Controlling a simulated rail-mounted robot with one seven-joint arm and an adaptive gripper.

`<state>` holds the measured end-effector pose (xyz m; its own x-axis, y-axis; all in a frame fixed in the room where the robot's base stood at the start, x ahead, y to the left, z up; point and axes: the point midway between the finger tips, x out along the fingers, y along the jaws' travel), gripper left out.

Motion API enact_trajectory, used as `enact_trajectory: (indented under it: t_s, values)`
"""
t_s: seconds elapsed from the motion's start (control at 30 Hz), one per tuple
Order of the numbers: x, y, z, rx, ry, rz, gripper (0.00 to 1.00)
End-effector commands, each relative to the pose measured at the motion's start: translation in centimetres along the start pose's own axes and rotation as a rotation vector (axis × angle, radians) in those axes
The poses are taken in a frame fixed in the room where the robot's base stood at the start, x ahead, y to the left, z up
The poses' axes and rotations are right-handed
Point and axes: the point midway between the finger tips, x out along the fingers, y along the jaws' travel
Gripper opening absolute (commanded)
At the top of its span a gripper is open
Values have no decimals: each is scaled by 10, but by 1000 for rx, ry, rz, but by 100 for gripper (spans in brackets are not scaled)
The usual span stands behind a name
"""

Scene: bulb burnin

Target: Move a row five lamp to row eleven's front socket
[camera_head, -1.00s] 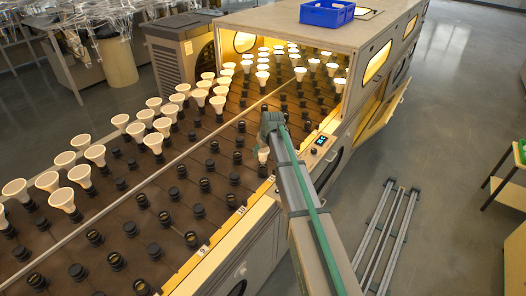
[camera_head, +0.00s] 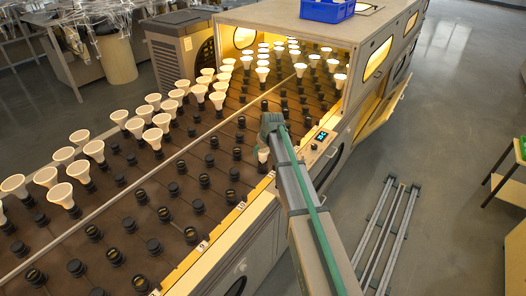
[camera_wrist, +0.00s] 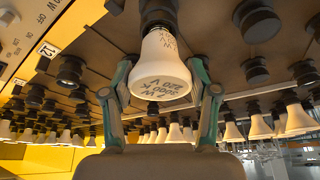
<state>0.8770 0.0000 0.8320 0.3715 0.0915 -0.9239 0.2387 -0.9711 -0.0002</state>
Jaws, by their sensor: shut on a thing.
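My gripper (camera_wrist: 160,82) is shut around a white reflector lamp (camera_wrist: 160,62), with one green-grey finger on each side. Printed text shows on the lamp's face. In the wrist view the lamp's narrow end meets a black socket (camera_wrist: 158,12); I cannot tell how deep it sits. In the head view my gripper (camera_head: 270,125) is over the front edge of the rack, and the held lamp (camera_head: 263,155) shows partly below it, just beyond the row 10 label (camera_head: 241,206). A row 12 label (camera_wrist: 48,50) shows in the wrist view. A row 11 label is hidden.
Lit lamps (camera_head: 262,74) stand farther back inside the oven opening. Other lamps (camera_head: 94,150) stand along the far side of the rack (camera_head: 150,187). Many black sockets near the front are empty. A small control panel (camera_head: 321,140) sits right of my gripper.

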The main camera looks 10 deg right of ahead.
Motion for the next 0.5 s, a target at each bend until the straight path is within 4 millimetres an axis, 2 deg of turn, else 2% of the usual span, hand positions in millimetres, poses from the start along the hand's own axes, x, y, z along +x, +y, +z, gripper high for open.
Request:
enact_trajectory:
  t_s: [0.27,0.3,0.43,0.5]
  values:
    - [8,0,3,0,0,0,24]
    - [6,0,2,0,1,0,66]
    - [6,0,2,0,1,0,88]
    - [6,0,2,0,1,0,89]
